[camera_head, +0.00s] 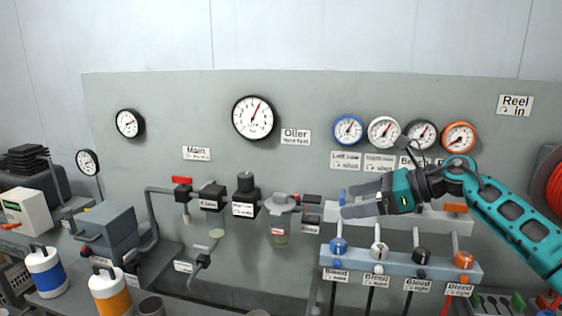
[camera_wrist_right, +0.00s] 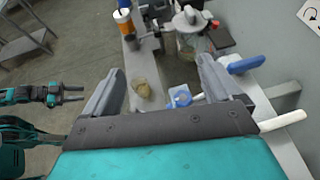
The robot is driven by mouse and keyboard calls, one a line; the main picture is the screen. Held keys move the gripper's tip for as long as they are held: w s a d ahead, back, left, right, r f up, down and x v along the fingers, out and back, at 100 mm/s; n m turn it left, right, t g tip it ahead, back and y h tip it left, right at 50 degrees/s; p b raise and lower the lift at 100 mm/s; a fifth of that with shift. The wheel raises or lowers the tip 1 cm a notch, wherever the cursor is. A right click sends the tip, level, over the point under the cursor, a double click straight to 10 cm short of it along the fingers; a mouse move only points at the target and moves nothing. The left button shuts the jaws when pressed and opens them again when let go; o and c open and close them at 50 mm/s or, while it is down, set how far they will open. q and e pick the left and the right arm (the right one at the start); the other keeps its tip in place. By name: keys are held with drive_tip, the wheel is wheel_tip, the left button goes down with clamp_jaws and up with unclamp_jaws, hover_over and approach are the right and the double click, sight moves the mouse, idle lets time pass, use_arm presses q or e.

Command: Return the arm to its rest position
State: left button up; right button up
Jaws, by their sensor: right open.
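My right arm (camera_head: 515,225), teal and dark grey, comes in from the right in the head view. Its gripper (camera_head: 350,202) is open and empty, in front of the panel and just above the bleed valve block. In the right wrist view the two grey fingers of this gripper (camera_wrist_right: 155,85) stand wide apart with nothing held between them. A blue knob (camera_wrist_right: 180,96) shows beyond and between the fingers. My left gripper (camera_wrist_right: 68,93) shows small at the left edge of the right wrist view, with its fingers apart; it is not in the head view.
The bleed valve block (camera_head: 330,262) with several knobs lies below the right gripper. Gauges line the grey panel (camera_head: 330,90) behind it. An oiler bowl (camera_head: 280,235) hangs to its left. Blue-banded (camera_head: 45,270) and orange-banded (camera_head: 110,295) bottles stand at lower left. A red reel (camera_head: 555,185) is at far right.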

drive_tip(key=s+a+m+t+y, duration=0.3)
drive_tip(key=a+m+t, duration=0.5)
drive_tip(key=m, duration=0.4)
drive_tip(key=s+d+f+m+t+h, duration=0.1)
drive_tip(key=s+d+f+m+h, duration=0.55)
drive_tip(key=m, duration=0.65)
drive_tip(key=s+d+f+m+t+h, duration=0.1)
drive_tip(key=s+d+f+m+h, duration=0.3)
drive_tip(key=f+m+h, duration=0.75)
drive_tip(key=s+d+f+m+g+y, duration=0.15)
drive_tip(key=s+m+g, duration=0.25)
drive_tip(key=s, duration=0.4)
drive_tip(key=s+f+m+g+y, duration=0.1)
drive_tip(key=s+f+m+g, duration=0.25)
drive_tip(key=s, duration=0.55)
drive_tip(key=s+f+m+g+y, duration=0.15)
drive_tip(key=s+m+g, duration=0.25)
drive_tip(key=s, duration=0.4)
drive_tip(key=w+a+f+n+t, duration=0.1)
drive_tip(key=w+a+f+t, duration=0.1)
drive_tip(key=w+f+t, duration=0.5)
drive_tip(key=shift+a+f+y, duration=0.3)
drive_tip(key=shift+f+y, duration=0.1)
drive_tip(key=shift+f, duration=0.9)
